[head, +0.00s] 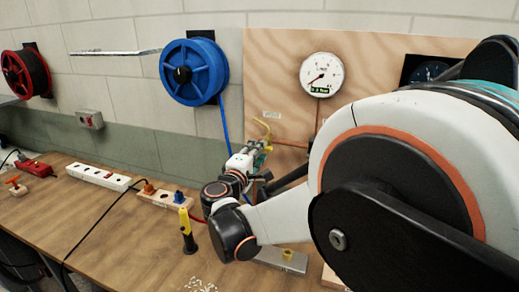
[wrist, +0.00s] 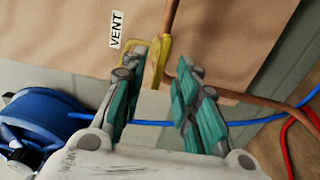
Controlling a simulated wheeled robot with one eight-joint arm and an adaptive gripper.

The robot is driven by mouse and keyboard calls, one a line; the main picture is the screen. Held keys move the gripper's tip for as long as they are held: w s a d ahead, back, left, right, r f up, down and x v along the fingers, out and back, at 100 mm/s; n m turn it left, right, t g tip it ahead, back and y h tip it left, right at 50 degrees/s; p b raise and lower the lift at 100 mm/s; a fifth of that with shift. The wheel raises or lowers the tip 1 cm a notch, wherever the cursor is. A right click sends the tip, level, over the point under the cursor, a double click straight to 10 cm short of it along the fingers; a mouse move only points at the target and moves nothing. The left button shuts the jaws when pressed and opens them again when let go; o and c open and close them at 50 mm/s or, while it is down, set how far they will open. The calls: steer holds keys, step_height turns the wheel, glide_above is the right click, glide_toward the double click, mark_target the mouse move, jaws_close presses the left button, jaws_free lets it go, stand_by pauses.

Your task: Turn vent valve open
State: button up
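The vent valve's yellow handle (head: 263,127) is at the lower part of the wooden panel, below a small white label. In the wrist view the yellow handle (wrist: 158,62) sits on a copper pipe (wrist: 170,16), beside the label reading VENT (wrist: 117,30). My gripper (wrist: 157,80) points at the panel, its two teal-padded fingers apart with a clear gap between them. The handle shows at the fingertips, nearer the left finger; I cannot tell whether they touch. In the head view my gripper (head: 256,147) is just below the handle, partly hidden by my own arm.
A round gauge (head: 321,75) is on the panel (head: 280,60). A blue hose reel (head: 194,72) hangs on the wall to the left. The bench (head: 110,225) holds a white power strip (head: 98,176) and a yellow-black tool (head: 187,232). A blue hose (wrist: 240,123) runs behind my fingers.

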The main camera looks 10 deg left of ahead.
steer(key=s+a, duration=0.1)
steer(key=s, duration=0.7)
steer(key=shift+s, duration=0.35)
